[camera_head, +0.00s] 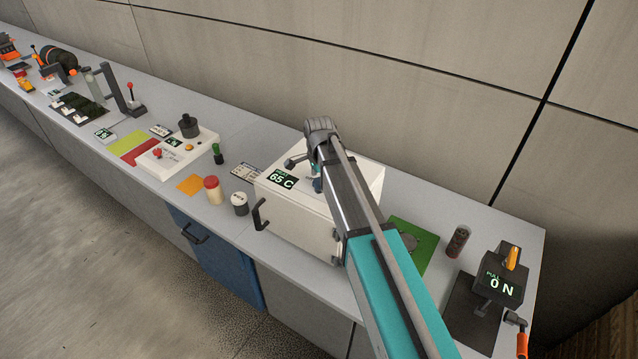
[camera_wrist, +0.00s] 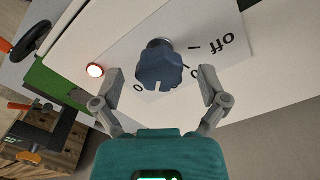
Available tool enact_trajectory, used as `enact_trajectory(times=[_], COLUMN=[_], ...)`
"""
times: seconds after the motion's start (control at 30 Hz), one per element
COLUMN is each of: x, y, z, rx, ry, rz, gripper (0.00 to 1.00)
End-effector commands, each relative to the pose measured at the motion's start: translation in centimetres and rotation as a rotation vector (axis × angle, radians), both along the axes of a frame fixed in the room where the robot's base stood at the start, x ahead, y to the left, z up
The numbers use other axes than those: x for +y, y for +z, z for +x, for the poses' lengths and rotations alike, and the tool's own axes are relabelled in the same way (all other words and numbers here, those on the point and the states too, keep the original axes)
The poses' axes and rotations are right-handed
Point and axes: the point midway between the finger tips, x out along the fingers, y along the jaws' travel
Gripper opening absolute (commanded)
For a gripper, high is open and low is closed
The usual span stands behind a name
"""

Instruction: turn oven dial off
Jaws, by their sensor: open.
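The oven is a white box (camera_head: 290,208) on the bench in the head view, with a display (camera_head: 282,179) reading 65 C. Its dial (camera_wrist: 158,68) is a blue lobed knob in the middle of the wrist view, on a white panel. The word "off" (camera_wrist: 228,35) is printed to its upper right. A white mark on the dial faces the bottom of the picture, away from "off". My gripper (camera_wrist: 160,79) is open, with one finger on each side of the dial; I cannot tell whether they touch it. In the head view my arm hides most of the dial.
A lit red lamp (camera_wrist: 96,70) sits left of the dial. A black handle (camera_head: 260,214) sticks out of the oven's front.

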Motion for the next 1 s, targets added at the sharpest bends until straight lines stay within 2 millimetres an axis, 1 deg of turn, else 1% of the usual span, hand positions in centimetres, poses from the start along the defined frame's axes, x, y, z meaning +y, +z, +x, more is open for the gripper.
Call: enact_trajectory(times=[0.3, 0.33, 0.47, 0.5, 0.57, 0.6, 0.67, 0.7, 0.77, 1.0], x=[0.00, 0.00, 0.00, 0.00, 0.00, 0.00, 0.00, 0.00, 0.00, 0.00], y=[-0.06, -0.06, -0.06, -0.06, -0.06, -0.06, -0.06, -0.06, -0.06, -0.07], z=[0.00, 0.00, 0.00, 0.00, 0.00, 0.00, 0.00, 0.00, 0.00, 0.00], rx=[0.000, 0.000, 0.000, 0.000, 0.000, 0.000, 0.000, 0.000, 0.000, 0.000], ry=[0.000, 0.000, 0.000, 0.000, 0.000, 0.000, 0.000, 0.000, 0.000, 0.012], rz=[0.000, 0.000, 0.000, 0.000, 0.000, 0.000, 0.000, 0.000, 0.000, 0.000], gripper=[0.93, 0.91, 0.67, 0.60, 0.49, 0.41, 0.30, 0.23, 0.11, 0.11])
